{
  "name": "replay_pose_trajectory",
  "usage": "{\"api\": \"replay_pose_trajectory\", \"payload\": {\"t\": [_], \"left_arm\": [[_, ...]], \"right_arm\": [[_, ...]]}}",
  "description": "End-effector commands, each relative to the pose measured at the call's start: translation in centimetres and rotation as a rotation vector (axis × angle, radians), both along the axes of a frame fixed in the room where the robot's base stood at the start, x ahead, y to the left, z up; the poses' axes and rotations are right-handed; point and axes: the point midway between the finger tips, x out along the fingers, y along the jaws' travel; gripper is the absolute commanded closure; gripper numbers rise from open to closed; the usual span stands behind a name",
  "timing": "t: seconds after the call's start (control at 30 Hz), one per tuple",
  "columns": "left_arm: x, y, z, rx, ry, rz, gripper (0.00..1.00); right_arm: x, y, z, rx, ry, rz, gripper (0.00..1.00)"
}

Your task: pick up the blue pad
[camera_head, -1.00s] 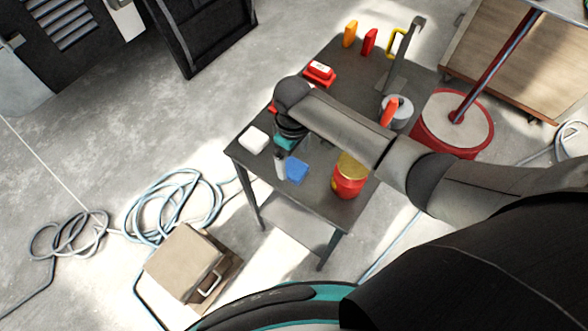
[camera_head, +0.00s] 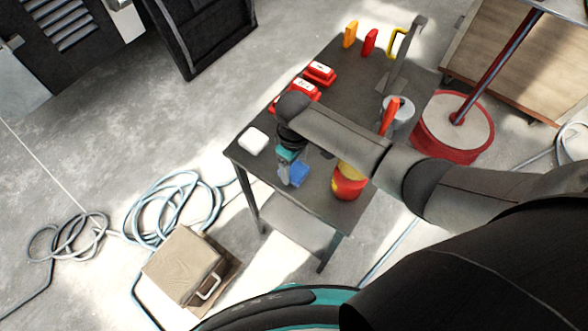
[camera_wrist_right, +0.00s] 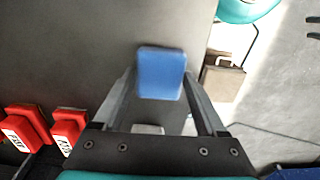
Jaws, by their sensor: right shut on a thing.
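The blue pad (camera_head: 300,173) is at the front part of the dark table (camera_head: 338,128), beside the red and yellow can. In the right wrist view the blue pad (camera_wrist_right: 161,72) lies between the fingertips, with a finger along each side. My right gripper (camera_head: 291,174) is shut on the pad, and its fingers also show in the wrist view (camera_wrist_right: 160,88). It points down at the table. I cannot tell whether the pad touches the tabletop or is slightly above it. My left gripper is not in view.
A white block (camera_head: 253,141) sits at the table's left corner. A red and yellow can (camera_head: 348,182) stands close to the right of the pad. Several red boxes (camera_head: 320,72) line the far left edge. A grey cup (camera_head: 402,110) stands near the right edge.

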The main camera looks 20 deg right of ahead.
Motion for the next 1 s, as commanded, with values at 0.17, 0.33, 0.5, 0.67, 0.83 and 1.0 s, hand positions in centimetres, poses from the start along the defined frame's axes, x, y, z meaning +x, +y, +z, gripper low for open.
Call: {"api": "replay_pose_trajectory", "payload": {"t": [0.17,0.33,0.5,0.67,0.83,1.0], "left_arm": [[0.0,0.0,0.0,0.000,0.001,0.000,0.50],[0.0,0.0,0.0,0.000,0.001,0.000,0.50],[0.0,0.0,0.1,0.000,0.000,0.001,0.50],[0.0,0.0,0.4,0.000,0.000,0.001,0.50],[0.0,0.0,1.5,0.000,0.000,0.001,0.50],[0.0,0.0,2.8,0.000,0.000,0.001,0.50]], "right_arm": [[0.0,0.0,0.0,0.000,0.000,0.000,0.72],[0.0,0.0,0.0,0.000,0.000,0.000,0.79],[0.0,0.0,0.2,0.000,0.000,0.000,0.79],[0.1,0.0,1.2,0.000,-0.002,0.000,0.79],[0.1,0.0,4.3,0.002,-0.005,0.002,0.79],[0.2,0.0,9.5,0.001,-0.007,0.002,0.79]]}}
